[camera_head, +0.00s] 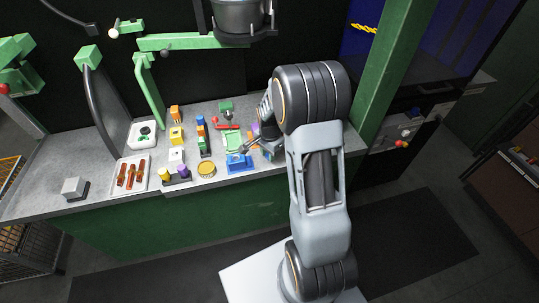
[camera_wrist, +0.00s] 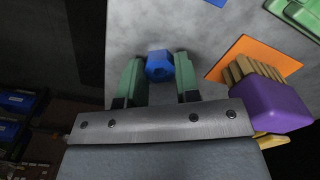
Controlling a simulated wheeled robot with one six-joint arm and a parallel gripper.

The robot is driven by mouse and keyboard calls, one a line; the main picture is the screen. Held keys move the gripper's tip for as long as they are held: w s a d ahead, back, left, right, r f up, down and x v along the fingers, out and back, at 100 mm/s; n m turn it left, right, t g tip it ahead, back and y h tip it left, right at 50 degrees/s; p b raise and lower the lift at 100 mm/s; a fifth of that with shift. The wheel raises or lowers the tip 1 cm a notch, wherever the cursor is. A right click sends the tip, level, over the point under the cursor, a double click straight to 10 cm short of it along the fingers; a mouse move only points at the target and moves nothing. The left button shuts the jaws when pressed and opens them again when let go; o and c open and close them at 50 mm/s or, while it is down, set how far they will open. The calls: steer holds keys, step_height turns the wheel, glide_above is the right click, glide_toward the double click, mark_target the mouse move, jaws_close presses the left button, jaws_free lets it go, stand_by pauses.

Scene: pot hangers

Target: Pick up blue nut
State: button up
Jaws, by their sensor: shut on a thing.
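The blue nut (camera_wrist: 158,66) shows in the wrist view between the two green fingers of my gripper (camera_wrist: 159,74). The fingers are shut on it, one on each side, near their tips. The grey worktop lies behind the nut; I cannot tell whether the nut still touches it. In the head view my gripper (camera_head: 256,146) is low over the right part of the bench, and I cannot make out the nut there.
A purple block (camera_wrist: 270,104) with a tan ribbed part and an orange plate (camera_wrist: 262,54) are just right of my gripper. A green part (camera_wrist: 298,14) lies beyond. A blue tray (camera_head: 238,164) and several small coloured parts crowd the bench to the left.

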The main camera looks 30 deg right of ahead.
steer(key=shift+r, duration=0.1)
steer(key=shift+r, duration=0.15)
step_height(320, 180, up, 3)
steer(key=shift+s+d+r, duration=0.1)
steer(key=shift+s, duration=0.05)
steer(key=s+d+r, duration=0.3)
steer(key=s+r, duration=0.1)
steer(key=s, duration=0.2)
steer(key=s+d+r+b, duration=0.1)
steer(key=s+d+r, duration=0.2)
steer(key=s+r, duration=0.2)
steer(key=shift+s+d+r, duration=0.15)
steer(key=shift+s+d, duration=0.15)
steer(key=shift+s, duration=0.2)
